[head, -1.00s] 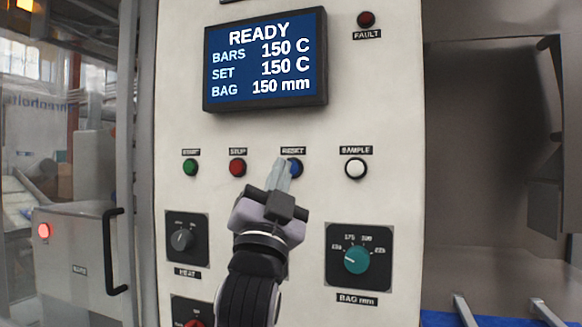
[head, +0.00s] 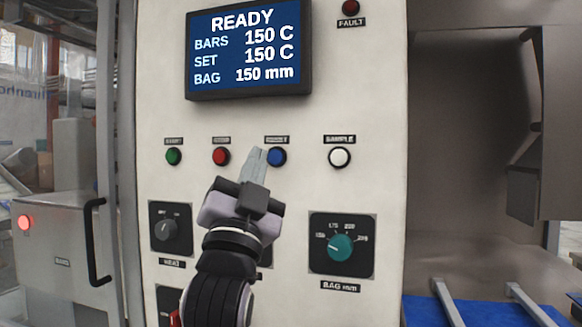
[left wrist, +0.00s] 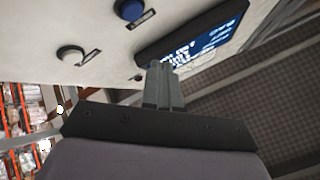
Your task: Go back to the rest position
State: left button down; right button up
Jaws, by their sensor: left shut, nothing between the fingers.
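My left gripper (head: 256,162) is in front of the pale control panel (head: 375,120), its closed fingers pointing up, just left of the blue reset button (head: 277,157). The fingers are shut and empty. In the left wrist view the shut fingers (left wrist: 163,85) stand apart from the panel face, with the blue button (left wrist: 130,10) and the white sample button (left wrist: 70,55) beyond them. The display (head: 248,50) reads READY, bars 150 C, set 150 C, bag 150 mm. My right gripper is not in view.
The panel also has a green button (head: 173,157), a red button (head: 221,157), a black heat knob (head: 166,229) and a teal bag knob (head: 341,247). A cabinet with a black handle (head: 97,243) stands at left. A recess with a blue surface (head: 425,312) is at right.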

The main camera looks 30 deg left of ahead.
pick_arm(q)
jog(key=w+d+f+m+g+h, duration=0.1)
jog(key=w+f+h, duration=0.1)
jog(key=f, duration=0.3)
jog(key=w+f+g+h+p, duration=0.1)
jog(key=w+f, duration=0.1)
jog(key=f, duration=0.3)
jog(key=w+d+f+m+g+h, duration=0.1)
jog(key=w+f+h, duration=0.1)
jog(key=f, duration=0.2)
jog(key=shift+d+f+m+h+p, duration=0.3)
jog(key=shift+f+p, duration=0.1)
jog(key=s+d+f+g+h+p, duration=0.1)
jog(key=s+f+g, duration=0.15)
jog(key=f, duration=0.75)
jog(key=s+d+f+n+g+h+p, duration=0.1)
jog(key=s+d+f+g+h, duration=0.15)
jog(key=f, duration=0.75)
jog(key=s+d+f+g+h+p, duration=0.1)
jog(key=s+f+g, duration=0.15)
jog(key=f, duration=0.75)
jog(key=s+f+n+g, duration=0.1)
jog(key=s+f+g, duration=0.1)
jog(key=s+f, duration=0.5)
jog(key=s+d+f+n+g+p, duration=0.1)
jog(key=s+f+g, duration=0.2)
jog(key=s+f, duration=0.4)
jog(key=shift+s+d+n+h, duration=0.3)
jog(key=shift+s+h, duration=0.15)
jog(key=shift+s, duration=0.05)
